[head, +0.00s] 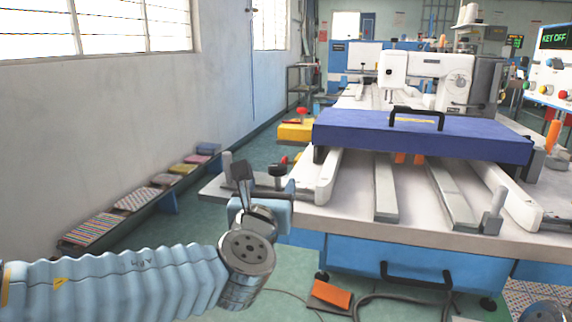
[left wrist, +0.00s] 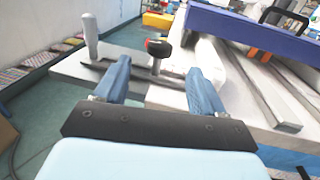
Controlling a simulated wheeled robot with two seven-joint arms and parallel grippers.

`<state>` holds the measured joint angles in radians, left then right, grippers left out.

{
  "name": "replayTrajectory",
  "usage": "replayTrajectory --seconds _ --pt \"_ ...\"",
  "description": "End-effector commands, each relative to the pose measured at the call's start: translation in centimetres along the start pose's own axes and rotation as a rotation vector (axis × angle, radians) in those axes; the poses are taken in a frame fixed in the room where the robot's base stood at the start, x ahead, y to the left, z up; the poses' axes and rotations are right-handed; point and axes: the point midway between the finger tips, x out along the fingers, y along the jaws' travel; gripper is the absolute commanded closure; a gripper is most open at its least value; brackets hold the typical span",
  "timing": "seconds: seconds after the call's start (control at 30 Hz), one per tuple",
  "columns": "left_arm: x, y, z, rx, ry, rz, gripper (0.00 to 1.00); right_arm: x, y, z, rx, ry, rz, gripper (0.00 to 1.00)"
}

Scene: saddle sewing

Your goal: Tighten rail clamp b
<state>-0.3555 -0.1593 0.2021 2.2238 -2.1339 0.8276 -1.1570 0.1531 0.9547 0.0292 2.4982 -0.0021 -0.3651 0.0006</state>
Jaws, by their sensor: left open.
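A clamp with a black and red knob (head: 278,168) stands at the left front corner of the white sewing table; I see no label telling whether it is rail clamp b. The knob also shows in the left wrist view (left wrist: 158,47), on an upright stem beyond and between my fingers. A grey post (left wrist: 91,36) stands to its left. My left gripper (head: 258,190) is open and empty at this corner, with its two blue fingers (left wrist: 158,78) spread apart. Whether a finger touches the clamp cannot be told. My right gripper is not in view.
A blue-purple beam (head: 425,138) with a black handle crosses the rails. A white sewing machine (head: 430,75) stands behind it. Another grey post (head: 493,212) stands at the right front. A low bench with fabric samples (head: 92,229) lines the left wall; the floor between is clear.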

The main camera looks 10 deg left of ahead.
Motion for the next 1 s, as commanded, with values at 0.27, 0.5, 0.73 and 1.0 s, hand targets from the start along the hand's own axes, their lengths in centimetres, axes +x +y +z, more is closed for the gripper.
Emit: replayTrajectory --seconds 0.27,0.5,0.73,1.0 --pt "6.6 -0.1 0.1 0.001 0.003 0.0 0.3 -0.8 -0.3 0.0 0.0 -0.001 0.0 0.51" --pt "10.5 -0.1 0.1 0.0 0.001 -0.002 0.3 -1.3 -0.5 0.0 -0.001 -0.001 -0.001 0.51" --pt "11.5 -0.1 0.0 -0.001 0.0 -0.003 0.3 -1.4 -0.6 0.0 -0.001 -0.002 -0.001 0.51" --pt "11.5 -0.1 0.0 -0.001 0.0 -0.003 0.43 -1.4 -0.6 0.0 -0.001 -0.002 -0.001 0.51"
